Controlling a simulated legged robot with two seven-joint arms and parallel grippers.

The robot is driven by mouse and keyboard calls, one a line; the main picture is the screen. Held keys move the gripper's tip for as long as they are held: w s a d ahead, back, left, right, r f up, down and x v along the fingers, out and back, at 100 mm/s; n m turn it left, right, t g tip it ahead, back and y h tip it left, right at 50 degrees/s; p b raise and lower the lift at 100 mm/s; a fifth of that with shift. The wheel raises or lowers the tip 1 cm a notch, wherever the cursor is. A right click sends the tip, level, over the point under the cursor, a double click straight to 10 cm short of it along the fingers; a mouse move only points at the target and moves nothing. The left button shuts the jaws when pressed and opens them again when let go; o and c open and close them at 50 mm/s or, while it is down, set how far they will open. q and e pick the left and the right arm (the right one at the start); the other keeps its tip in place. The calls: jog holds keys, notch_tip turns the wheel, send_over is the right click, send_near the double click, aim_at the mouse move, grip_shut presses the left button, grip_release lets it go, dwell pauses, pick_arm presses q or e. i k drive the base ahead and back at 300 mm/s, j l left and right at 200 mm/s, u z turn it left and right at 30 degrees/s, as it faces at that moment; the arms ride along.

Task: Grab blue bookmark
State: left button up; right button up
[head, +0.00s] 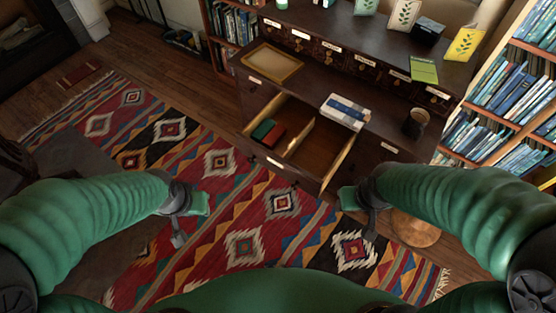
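I cannot make out a separate blue bookmark. A blue-and-white book or small stack (346,108) lies on the right front of the dark wooden desk (330,70); any bookmark in it is too small to tell. My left gripper (190,222) is over the rug, left of the desk, with its two fingers apart and nothing between them. My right gripper (359,217) is in front of the desk's lower right, its fingers also apart and empty. Neither gripper touches the desk or the book.
An open drawer (316,155) juts toward me, holding red and green items (267,132). A tray (272,63), a green pad (424,69) and a dark cup (416,122) are on the desk. A bookshelf (510,90) stands right. A patterned rug (225,165) covers the floor.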

aim_at(343, 109)
jog(key=i+l+u, duration=0.5)
jog(key=i+l, duration=0.45)
